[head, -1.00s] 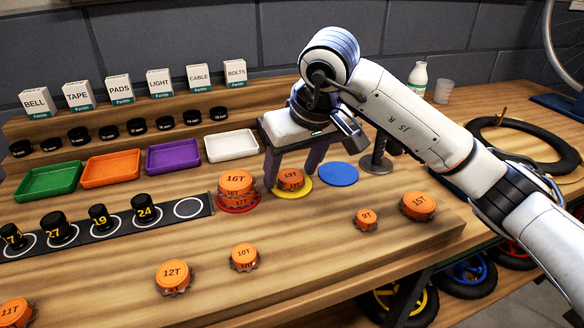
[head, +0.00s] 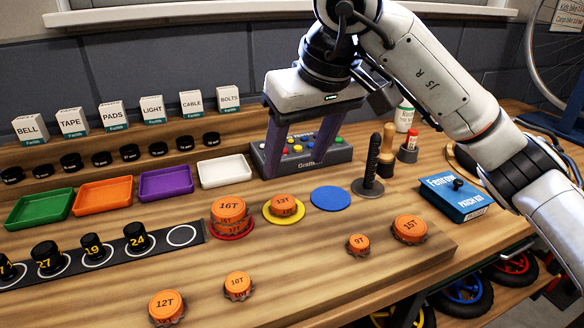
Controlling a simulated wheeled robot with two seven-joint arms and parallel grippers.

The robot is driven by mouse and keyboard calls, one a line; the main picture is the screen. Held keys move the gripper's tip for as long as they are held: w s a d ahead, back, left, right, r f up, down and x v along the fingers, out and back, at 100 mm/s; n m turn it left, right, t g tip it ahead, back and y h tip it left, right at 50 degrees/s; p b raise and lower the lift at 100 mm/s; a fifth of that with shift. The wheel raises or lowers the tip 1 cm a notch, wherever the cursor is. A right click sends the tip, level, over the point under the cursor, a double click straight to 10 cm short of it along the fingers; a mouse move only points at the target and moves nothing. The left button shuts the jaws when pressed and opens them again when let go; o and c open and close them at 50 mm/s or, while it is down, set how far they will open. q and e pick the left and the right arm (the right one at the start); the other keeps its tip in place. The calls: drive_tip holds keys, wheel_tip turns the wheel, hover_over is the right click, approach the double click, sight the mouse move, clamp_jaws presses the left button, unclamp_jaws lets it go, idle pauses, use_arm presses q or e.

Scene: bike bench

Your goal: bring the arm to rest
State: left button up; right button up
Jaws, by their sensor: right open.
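My right gripper (head: 298,160) hangs above the back part of the bench, its two dark purple fingers spread apart with nothing between them. It is in front of a grey box with coloured buttons (head: 338,152). An orange 13T cap (head: 284,206) sits on the yellow disc (head: 271,217), apart from the fingers. The blue disc (head: 331,198) is bare. My left gripper does not show.
Loose orange caps 12T (head: 166,307), 10T (head: 238,285), 9T (head: 358,244) and 15T (head: 409,229) lie in front. Coloured trays, such as the white one (head: 224,171), stand left. A black post (head: 372,165) and a blue patch kit box (head: 456,198) stand right.

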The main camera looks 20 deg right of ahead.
drive_tip(key=shift+s+r, duration=0.1)
drive_tip(key=shift+r, duration=0.15)
